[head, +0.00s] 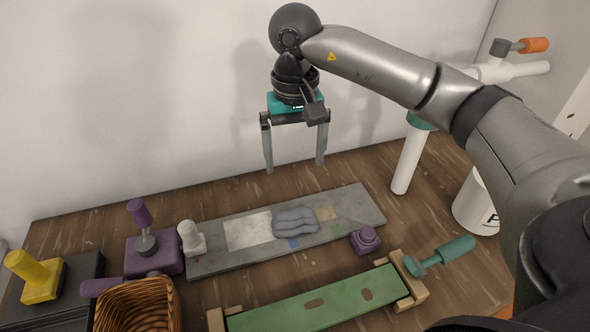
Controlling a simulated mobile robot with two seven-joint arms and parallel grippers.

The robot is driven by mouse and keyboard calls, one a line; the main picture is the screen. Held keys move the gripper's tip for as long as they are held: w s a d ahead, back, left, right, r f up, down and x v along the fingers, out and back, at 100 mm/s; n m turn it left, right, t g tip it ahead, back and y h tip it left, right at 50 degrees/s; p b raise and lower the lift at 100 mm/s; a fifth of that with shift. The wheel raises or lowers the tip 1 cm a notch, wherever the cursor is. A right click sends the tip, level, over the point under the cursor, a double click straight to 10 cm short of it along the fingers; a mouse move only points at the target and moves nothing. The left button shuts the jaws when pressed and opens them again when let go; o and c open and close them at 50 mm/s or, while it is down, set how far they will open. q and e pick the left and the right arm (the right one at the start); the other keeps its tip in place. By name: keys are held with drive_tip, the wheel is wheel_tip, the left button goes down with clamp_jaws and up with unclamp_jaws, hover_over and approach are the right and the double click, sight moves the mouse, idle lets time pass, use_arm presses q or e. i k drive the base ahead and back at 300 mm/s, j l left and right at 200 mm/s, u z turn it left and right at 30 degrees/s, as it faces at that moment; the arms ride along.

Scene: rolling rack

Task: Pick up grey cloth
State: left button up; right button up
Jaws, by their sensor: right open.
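The grey cloth (295,221) lies bunched in folds on a long grey board (215,262) on the wooden table. My right gripper (294,168) is open and empty. Its two fingers point down, above and behind the board, with a clear gap between them and the cloth. My left gripper is not in view.
A white post (408,160) and a white container (477,205) stand at the right. A green board (315,303) in wooden blocks, a teal-handled tool (445,253), a purple knob (365,238) and a wicker basket (135,303) are nearer. Purple (152,250) and yellow (38,277) handled blocks stand left.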

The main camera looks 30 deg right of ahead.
sight(301, 221)
drive_tip(key=k, duration=1.5)
